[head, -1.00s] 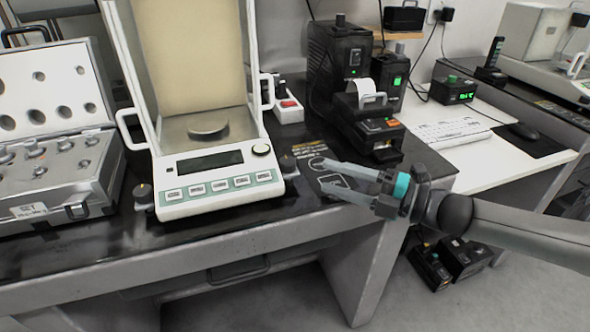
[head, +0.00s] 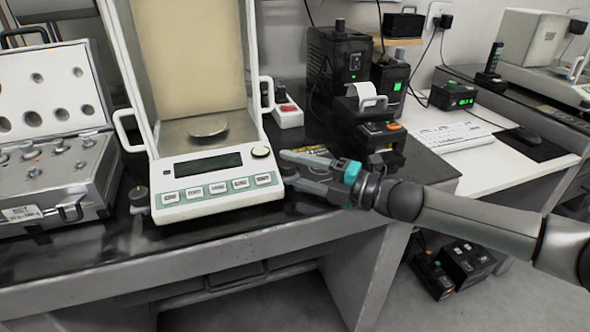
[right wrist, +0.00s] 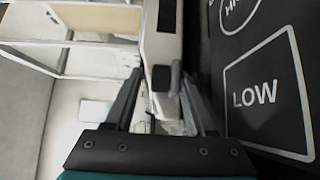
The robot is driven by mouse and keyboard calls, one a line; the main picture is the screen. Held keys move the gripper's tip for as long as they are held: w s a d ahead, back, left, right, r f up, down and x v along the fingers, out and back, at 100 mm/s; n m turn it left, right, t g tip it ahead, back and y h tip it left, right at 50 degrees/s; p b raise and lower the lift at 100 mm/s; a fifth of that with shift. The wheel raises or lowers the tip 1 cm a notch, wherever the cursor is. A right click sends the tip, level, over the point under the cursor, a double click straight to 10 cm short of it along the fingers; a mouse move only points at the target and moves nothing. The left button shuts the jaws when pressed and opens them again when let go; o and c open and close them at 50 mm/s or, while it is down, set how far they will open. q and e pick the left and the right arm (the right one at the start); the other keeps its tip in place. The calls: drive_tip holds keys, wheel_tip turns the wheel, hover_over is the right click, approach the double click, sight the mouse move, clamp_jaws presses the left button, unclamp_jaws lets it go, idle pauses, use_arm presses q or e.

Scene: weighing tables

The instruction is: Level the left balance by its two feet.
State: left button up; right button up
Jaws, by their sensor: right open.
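The left balance (head: 215,208) is a white unit with a tall glass chamber, a round pan and a front panel of buttons. Its left foot (head: 139,197) has a dark knob and stands at the front left corner. My right gripper (head: 283,170) is open, with its fingertips at the front right corner of the balance. The fingers hide the right foot in the head view. In the right wrist view, a dark knob (right wrist: 161,78), seemingly the right foot, lies between the open fingertips, with no clear grip on it. My left gripper is not in view.
An open case of weights (head: 45,190) stands left of the balance. A black printer (head: 375,135) stands behind my right gripper. A LOW marking (right wrist: 262,95) lies on the dark tabletop beside the fingers. A white desk with a keyboard (head: 455,137) is at right.

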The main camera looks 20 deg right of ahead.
clamp_jaws()
idle(0.4)
